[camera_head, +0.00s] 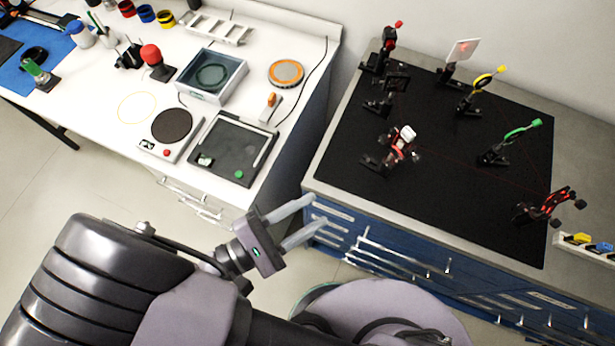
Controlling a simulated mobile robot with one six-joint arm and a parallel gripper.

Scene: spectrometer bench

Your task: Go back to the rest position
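My gripper (308,218) is in the lower middle of the head view, at the end of my arm. Its two pale fingers are spread apart with a clear gap between them. Nothing is held in it. It is over the floor gap between the white bench (120,70) and the black-topped optical table (340,150), close to the table's front left corner. It appears apart from both.
The white bench holds a hotplate (171,126), a dark tray with a green knob (232,155) and an open box (211,77). Several optics mounts, one with a green handle (508,142), stand on the black top. Blue drawers with handles (400,255) front the table.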

